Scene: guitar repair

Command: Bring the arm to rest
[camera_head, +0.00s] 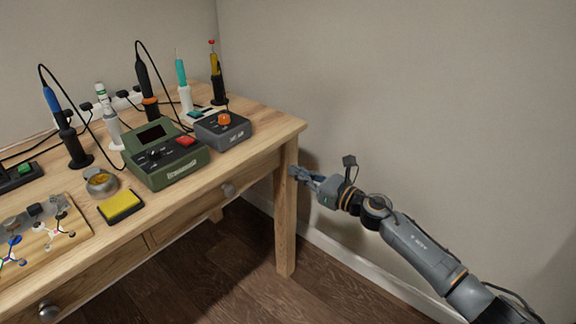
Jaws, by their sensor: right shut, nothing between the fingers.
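My right arm comes in from the lower right. Its gripper (301,174) is shut and empty, beside the table's front right leg (287,225) and below the level of the tabletop. I cannot tell whether the fingertips touch the leg. My left gripper is not in view.
The wooden workbench (240,133) fills the left. On it are a green soldering station (178,168), a grey box with an orange knob (222,133), a yellow sponge (120,207), a round tin (102,185) and several upright tools. Floor (238,285) shows below; a plain wall (420,110) stands behind.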

